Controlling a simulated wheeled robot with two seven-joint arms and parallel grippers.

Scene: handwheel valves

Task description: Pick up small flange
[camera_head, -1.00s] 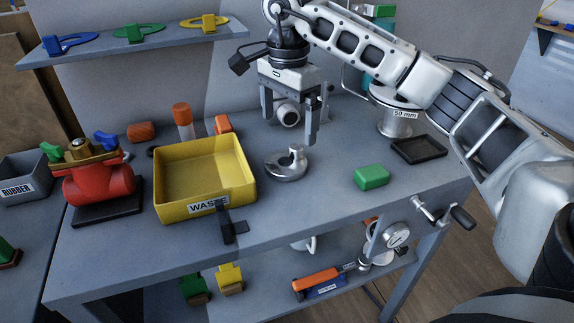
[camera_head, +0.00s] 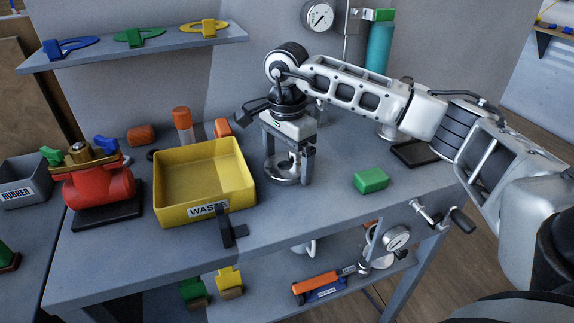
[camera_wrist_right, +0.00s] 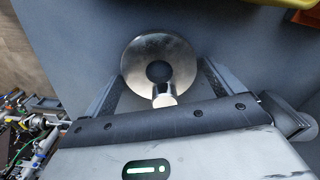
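The small flange (camera_head: 283,174) is a shiny metal disc with a short upright stub, lying on the grey bench right of the yellow bin. It also shows in the right wrist view (camera_wrist_right: 147,50), with a dark centre hole and the stub towards the gripper palm. My right gripper (camera_head: 287,167) points down over it, with a finger on each side of the stub. In the right wrist view the fingers (camera_wrist_right: 160,82) stand apart with gaps to the stub, so it is open. The lower fingertips partly cover the flange. My left gripper is out of view.
The yellow WASTE bin (camera_head: 205,209) stands close left of the gripper. A green block (camera_head: 371,180) lies to the right, with a black tray (camera_head: 416,154) behind it. A red valve (camera_head: 98,186) stands far left. The bench front is mostly clear.

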